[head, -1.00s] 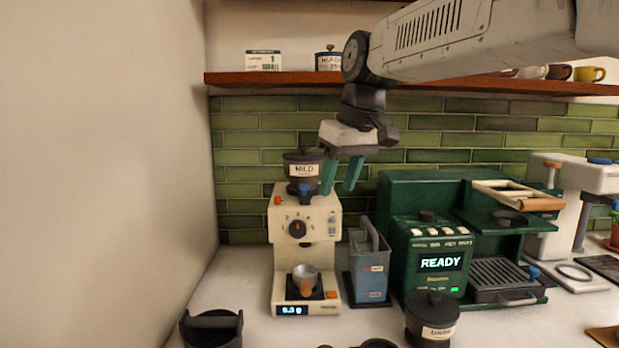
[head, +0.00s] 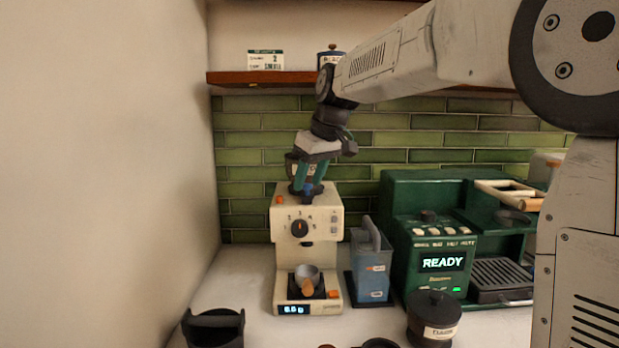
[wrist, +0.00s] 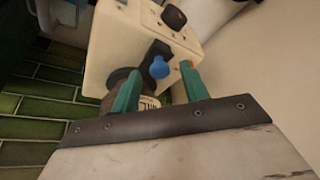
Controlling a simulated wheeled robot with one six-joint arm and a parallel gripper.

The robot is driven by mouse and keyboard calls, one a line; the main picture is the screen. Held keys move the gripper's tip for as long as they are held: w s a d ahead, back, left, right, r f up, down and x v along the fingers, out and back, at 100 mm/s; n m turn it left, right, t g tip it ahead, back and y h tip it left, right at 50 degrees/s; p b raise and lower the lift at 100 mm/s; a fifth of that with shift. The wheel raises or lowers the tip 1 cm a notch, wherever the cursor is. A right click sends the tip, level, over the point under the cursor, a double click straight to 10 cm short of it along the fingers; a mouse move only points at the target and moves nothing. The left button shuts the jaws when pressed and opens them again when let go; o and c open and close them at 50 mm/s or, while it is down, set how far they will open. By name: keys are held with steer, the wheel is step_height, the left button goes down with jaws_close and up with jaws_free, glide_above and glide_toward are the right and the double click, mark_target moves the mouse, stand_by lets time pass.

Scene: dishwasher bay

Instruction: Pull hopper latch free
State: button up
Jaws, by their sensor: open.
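The cream grinder (head: 315,225) stands on the counter with a dark hopper (head: 290,166) on top. The hopper is mostly hidden behind my gripper in the head view. The hopper latch has a blue knob (head: 309,187) at the hopper's base, which also shows in the wrist view (wrist: 159,68) on a dark arm. My gripper (head: 305,190) is open and points down at the hopper's base. In the wrist view its teal fingertips (wrist: 161,74) are on either side of the blue knob. I cannot tell whether either finger touches it.
A blue-grey container (head: 371,268) and a green READY machine (head: 428,240) stand to the right of the grinder. A small cup (head: 306,274) sits on the grinder's lower platform. A wooden shelf (head: 262,78) runs above, and a plain wall is at the left.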

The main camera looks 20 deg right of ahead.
steer(key=shift+c, duration=0.4)
jaws_close()
steer(key=shift+s+a+f, duration=0.1)
steer(key=shift+s+a, duration=0.1)
steer(key=shift+s, duration=0.4)
steer(key=shift+s+a, duration=0.2)
steer(key=shift+s, duration=0.4)
steer(key=shift+o, duration=0.4)
jaws_free()
steer(key=shift+s, duration=0.1)
steer(key=v, duration=0.8)
